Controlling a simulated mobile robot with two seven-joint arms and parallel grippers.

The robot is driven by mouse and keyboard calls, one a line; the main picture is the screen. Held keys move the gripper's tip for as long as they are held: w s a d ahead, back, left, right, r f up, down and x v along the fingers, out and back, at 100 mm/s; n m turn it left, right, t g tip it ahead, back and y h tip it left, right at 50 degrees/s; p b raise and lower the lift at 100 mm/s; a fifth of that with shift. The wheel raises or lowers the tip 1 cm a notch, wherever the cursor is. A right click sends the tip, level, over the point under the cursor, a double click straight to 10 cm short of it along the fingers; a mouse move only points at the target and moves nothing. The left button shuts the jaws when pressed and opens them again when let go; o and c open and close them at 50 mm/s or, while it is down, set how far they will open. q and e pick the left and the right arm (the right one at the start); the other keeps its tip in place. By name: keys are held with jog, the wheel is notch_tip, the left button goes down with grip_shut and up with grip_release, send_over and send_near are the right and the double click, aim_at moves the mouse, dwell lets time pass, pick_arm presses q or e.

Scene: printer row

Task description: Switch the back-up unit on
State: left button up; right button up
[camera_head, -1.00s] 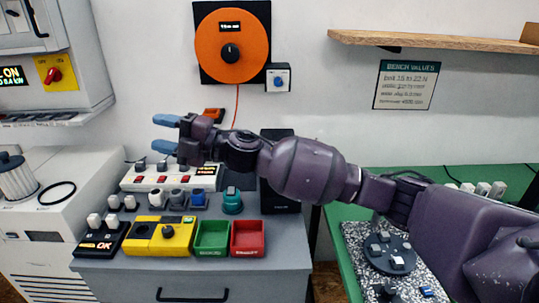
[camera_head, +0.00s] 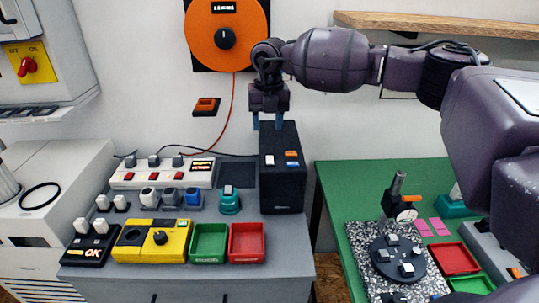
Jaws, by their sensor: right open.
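I take the black upright box (camera_head: 283,190) at the right end of the grey cabinet as the back-up unit. I cannot tell how far above the top the fingertips are. My left gripper is out of view.
A white power strip (camera_head: 128,177) with red switches stands left of the box. A yellow tester (camera_head: 168,239), a green tray (camera_head: 209,243) and a red tray (camera_head: 247,242) lie in front. An orange dial (camera_head: 226,62) and an orange switch (camera_head: 206,106) are on the wall.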

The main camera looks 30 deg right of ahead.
aim_at(270, 163)
jog(key=shift+m, duration=0.5)
jog(key=f, duration=0.3)
jog(key=f+p, duration=0.1)
jog(key=f, duration=0.3)
jog(key=s+f, duration=0.1)
jog(key=f, duration=0.2)
jog(key=shift+d+f, duration=0.15)
jog(key=shift+f, duration=0.25)
